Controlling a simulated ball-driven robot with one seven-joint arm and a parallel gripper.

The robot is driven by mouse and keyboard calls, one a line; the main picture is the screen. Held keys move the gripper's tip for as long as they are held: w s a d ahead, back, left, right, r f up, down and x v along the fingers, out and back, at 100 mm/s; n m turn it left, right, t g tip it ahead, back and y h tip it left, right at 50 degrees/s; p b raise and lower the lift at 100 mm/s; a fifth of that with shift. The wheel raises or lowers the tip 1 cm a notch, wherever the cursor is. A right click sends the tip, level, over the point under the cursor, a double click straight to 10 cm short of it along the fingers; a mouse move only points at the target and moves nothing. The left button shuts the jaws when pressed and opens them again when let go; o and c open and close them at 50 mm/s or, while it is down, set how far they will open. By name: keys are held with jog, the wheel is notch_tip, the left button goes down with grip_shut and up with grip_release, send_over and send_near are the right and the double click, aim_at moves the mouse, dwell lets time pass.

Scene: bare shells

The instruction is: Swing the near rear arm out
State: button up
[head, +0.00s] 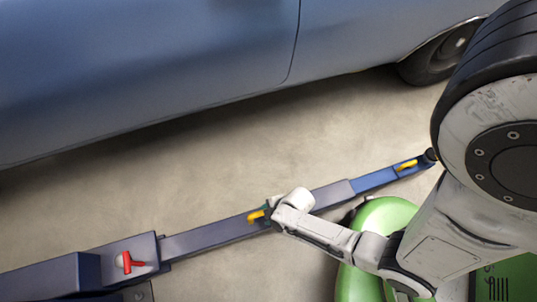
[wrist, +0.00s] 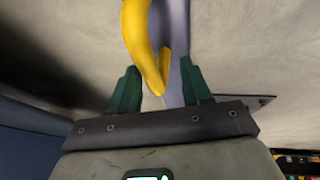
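The lift arm (head: 215,235) is a long blue-grey telescoping beam running from the lower left to the right in the head view, above the floor beside the car. A yellow handle (head: 256,216) sticks out from its middle. My gripper (head: 267,211) is at this handle. In the wrist view the green fingers (wrist: 158,88) are apart, and the end of the yellow handle (wrist: 138,40) lies between them. The beam (wrist: 176,50) shows behind the handle. I cannot tell whether either finger touches the handle.
A blue car (head: 150,70) stands along the far side of the beam, its rear wheel (head: 445,52) at upper right. A red handle (head: 127,262) sits on the beam's left end, another yellow handle (head: 406,165) near its right end. Bare floor (head: 300,130) lies between car and beam.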

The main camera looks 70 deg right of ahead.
jog(key=shift+d, duration=0.1)
jog(key=a+p+v, duration=0.1)
jog(key=p+v, duration=0.3)
jog(key=v, duration=0.6)
jog(key=shift+s+d+r, duration=0.15)
jog(key=shift+d+r, duration=0.25)
jog(key=shift+d, duration=0.15)
